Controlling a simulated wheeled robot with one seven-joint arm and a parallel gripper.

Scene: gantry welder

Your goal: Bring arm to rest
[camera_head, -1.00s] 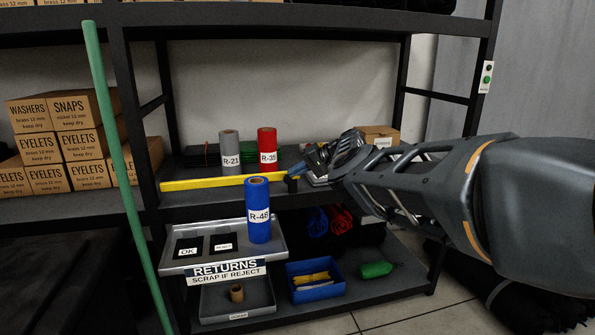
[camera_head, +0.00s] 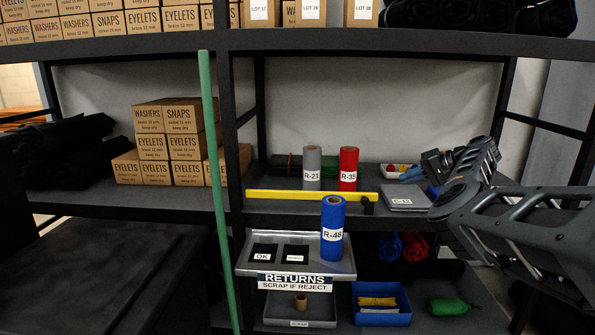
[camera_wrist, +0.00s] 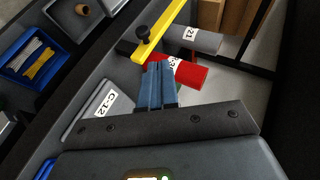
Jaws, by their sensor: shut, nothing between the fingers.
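My arm reaches in from the right in the head view. My gripper (camera_head: 410,174) is at its end, in front of the middle shelf, to the right of the red roll R-35 (camera_head: 348,168). In the wrist view, the blue fingers of my gripper (camera_wrist: 154,68) lie close together with nothing between them. Beyond them, the red roll (camera_wrist: 182,76) and the yellow bar (camera_wrist: 163,27) show. I cannot tell how far the fingertips are from the shelf items.
The middle shelf also holds the grey roll R-21 (camera_head: 312,168) and a grey C-12 item (camera_head: 403,196). Blue roll R-48 (camera_head: 333,228) stands on the returns tray (camera_head: 348,262) below. A green pole (camera_head: 215,180) stands at left. A blue bin (camera_head: 381,318) is low down.

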